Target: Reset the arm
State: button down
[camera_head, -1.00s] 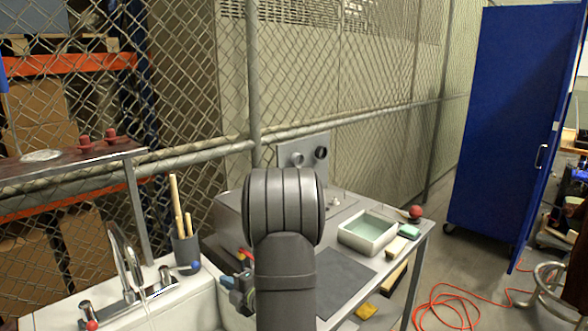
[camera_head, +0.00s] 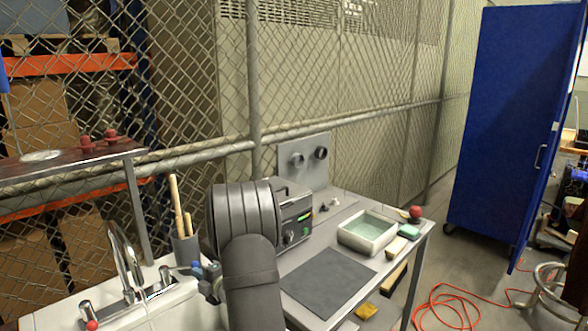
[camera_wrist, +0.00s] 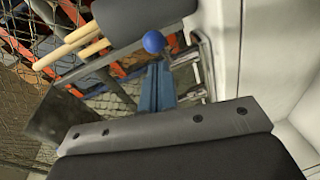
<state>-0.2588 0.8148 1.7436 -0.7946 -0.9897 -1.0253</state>
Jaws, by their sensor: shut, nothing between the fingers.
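My gripper (camera_head: 210,276) is beside the sink in the head view, partly hidden by my dark grey arm. In the wrist view its blue fingers (camera_wrist: 155,90) are closed together with nothing between them. A blue ball knob (camera_wrist: 153,42) appears just beyond the fingertips. I cannot tell whether they touch.
The chrome faucet (camera_head: 128,262) stands on the white sink. A dark cup (camera_head: 186,250) with wooden sticks stands close to my gripper. On the grey table are a control box (camera_head: 296,222), a dark mat (camera_head: 328,283) and a white basin (camera_head: 367,246). A wire fence runs behind.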

jog(key=s+d+r, duration=0.2)
jog(key=s+d, duration=0.6)
jog(key=s, duration=0.3)
jog(key=w+a+r+m+g+y, duration=0.3)
jog(key=w+r+m, duration=0.3)
jog(key=w, duration=0.3)
jog(key=shift+w+m+g+y, duration=0.2)
jog(key=shift+m+g+y, duration=0.5)
jog(key=shift+m, duration=0.2)
jog(key=s+d+f+n+t+h, duration=0.1)
jog(key=s+f+n+t+h, duration=0.1)
jog(key=s+f+n+t, duration=0.1)
jog(key=shift+s+n, duration=0.7)
jog(key=shift+s, duration=0.4)
